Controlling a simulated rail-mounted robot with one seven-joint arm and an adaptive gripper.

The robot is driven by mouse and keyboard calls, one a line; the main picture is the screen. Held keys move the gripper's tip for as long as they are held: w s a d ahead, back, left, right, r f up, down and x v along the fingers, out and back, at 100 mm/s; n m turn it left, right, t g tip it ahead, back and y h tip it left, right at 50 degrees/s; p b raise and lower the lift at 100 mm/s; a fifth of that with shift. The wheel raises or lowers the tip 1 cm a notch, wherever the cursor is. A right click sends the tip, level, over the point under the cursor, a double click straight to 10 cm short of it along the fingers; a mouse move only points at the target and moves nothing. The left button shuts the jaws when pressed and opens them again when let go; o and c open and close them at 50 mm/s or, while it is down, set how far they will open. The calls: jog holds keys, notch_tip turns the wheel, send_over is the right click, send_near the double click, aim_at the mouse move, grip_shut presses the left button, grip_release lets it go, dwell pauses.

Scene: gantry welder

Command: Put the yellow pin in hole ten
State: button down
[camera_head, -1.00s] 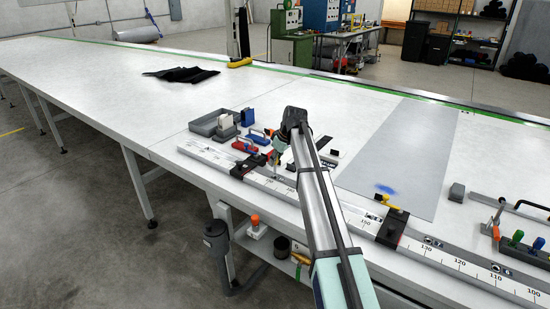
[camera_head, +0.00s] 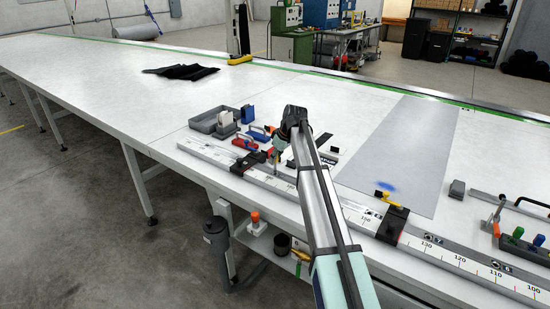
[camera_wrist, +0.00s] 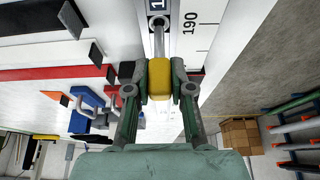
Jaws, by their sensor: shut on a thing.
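My gripper (camera_wrist: 159,82) is shut on the yellow pin (camera_wrist: 159,75), with one finger on each side of its yellow head. The pin's metal shank points away from the gripper, along the pale rail (camera_wrist: 175,40) in the wrist view. A dark label starting with "1" (camera_wrist: 157,5) is cut off at the top edge. I cannot tell whether the shank's tip is in a hole. In the head view my gripper (camera_head: 278,152) is small and partly hidden by my arm, above the numbered rail (camera_head: 455,262).
A black clamp block (camera_head: 393,223) with a yellow handle sits on the rail. Red and blue clamps (camera_head: 246,143) and a grey tray (camera_head: 205,122) lie left of my gripper. A grey sheet (camera_head: 410,150) covers table to the right. The far left table is mostly clear.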

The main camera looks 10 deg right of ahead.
jog(key=shift+f+b, duration=0.65)
jog(key=shift+f, duration=1.1)
jog(key=c, duration=0.9)
grip_release()
jog(key=shift+c, duration=0.2)
